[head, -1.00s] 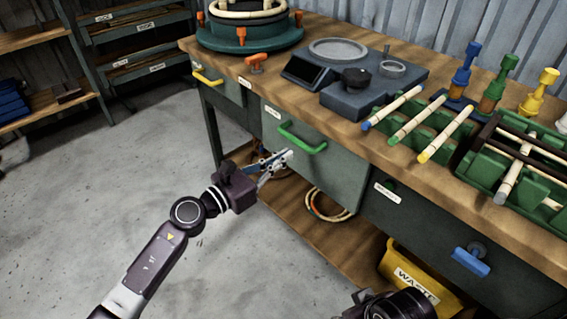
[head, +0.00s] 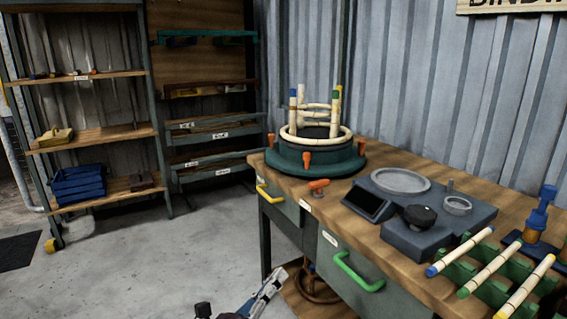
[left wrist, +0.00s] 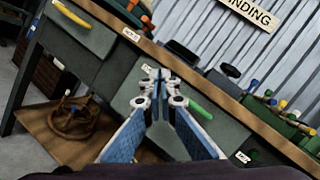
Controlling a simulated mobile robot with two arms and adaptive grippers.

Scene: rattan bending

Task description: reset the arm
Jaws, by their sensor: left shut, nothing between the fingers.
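My left gripper (head: 276,277) shows at the bottom of the head view, in front of the workbench (head: 402,245) and left of the drawer with the green handle (head: 357,272). In the left wrist view its two blue-padded fingers (left wrist: 158,76) meet at the tips with nothing between them. Behind them are the drawer front and the green handle (left wrist: 199,111). Most of my left arm is below the head picture. My right gripper is not in view.
On the bench stand a round green jig (head: 317,161) with pale rattan rings and posts, a grey scale-like device (head: 440,238) and rattan rods on green racks (head: 490,290). Shelves (head: 90,138) stand at the back left. The grey floor (head: 150,265) between is clear.

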